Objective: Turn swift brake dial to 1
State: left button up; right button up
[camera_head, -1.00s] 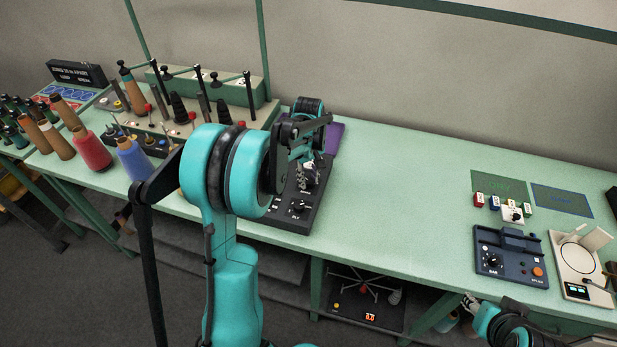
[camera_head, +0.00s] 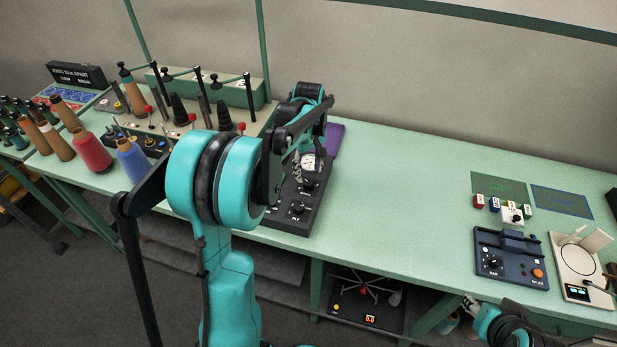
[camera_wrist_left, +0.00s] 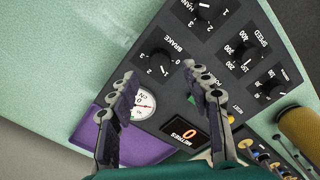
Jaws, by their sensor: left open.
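A black dial labelled BRAKE (camera_wrist_left: 158,63), with figures 1, 2 and 3 around it, sits on the dark control panel in the left wrist view. I cannot read its setting surely. My left gripper (camera_wrist_left: 160,76) is open, its two fingers apart on either side of the view, with the dial showing between and just beyond the tips. Whether they touch it I cannot tell. In the head view the left gripper (camera_head: 300,152) hangs over the back of the dark panel (camera_head: 284,218), and hides the brake dial. My right gripper (camera_head: 470,304) is at the lower right, below the table edge.
A purple pad (camera_head: 334,140) lies behind. Yarn cones (camera_head: 92,150) stand left. The table's middle is clear.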

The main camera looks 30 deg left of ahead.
aim_at(309, 182)
pick_arm(q)
notch_tip(309, 182, up, 7)
jog(key=shift+r, duration=0.2)
dwell(0.5)
